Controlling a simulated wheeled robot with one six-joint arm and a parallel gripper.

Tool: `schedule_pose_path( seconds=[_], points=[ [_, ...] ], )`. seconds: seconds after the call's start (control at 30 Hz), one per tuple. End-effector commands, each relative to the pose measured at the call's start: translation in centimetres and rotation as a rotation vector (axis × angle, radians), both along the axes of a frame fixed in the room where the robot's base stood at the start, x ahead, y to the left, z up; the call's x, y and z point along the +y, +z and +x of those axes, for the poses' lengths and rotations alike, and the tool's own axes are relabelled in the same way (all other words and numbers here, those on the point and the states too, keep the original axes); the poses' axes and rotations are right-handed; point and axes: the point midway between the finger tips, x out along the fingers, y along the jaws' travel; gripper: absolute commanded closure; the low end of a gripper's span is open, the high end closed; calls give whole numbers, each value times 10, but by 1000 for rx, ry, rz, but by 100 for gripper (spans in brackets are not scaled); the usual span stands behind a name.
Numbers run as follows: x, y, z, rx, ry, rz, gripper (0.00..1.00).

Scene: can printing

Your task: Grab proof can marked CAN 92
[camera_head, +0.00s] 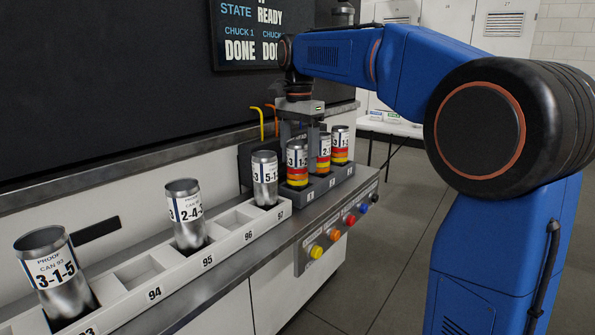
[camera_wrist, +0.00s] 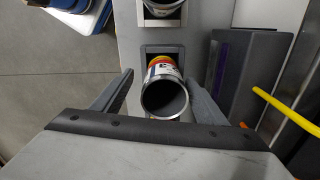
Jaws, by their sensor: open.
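No can with a readable CAN 92 mark shows. My gripper (camera_head: 301,128) hangs over the grey holder (camera_head: 320,187) with its fingers pointing down. In the wrist view the gripper (camera_wrist: 158,84) is open, with one finger on each side of an open-topped can (camera_wrist: 163,70) with a printed label and orange-yellow bands. I cannot tell whether the fingers touch it. In the head view, banded cans stand in the holder: a near one (camera_head: 297,162), a middle one (camera_head: 323,153) and a far one (camera_head: 340,145). Their full labels are unreadable.
Slots 94 and 96 look empty. A button panel (camera_head: 340,235) sits on the counter front.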

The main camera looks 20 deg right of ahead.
Motion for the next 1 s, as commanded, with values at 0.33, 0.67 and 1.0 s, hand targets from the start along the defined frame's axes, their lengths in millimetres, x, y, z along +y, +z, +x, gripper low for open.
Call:
schedule_pose_path(
  seconds=[0.33,0.67,1.0],
  points=[
    [2,-41,5,2,0,0,33],
    [2,-44,5,1,0,0,43],
    [2,-44,5,1,0,0,76]
  ],
)
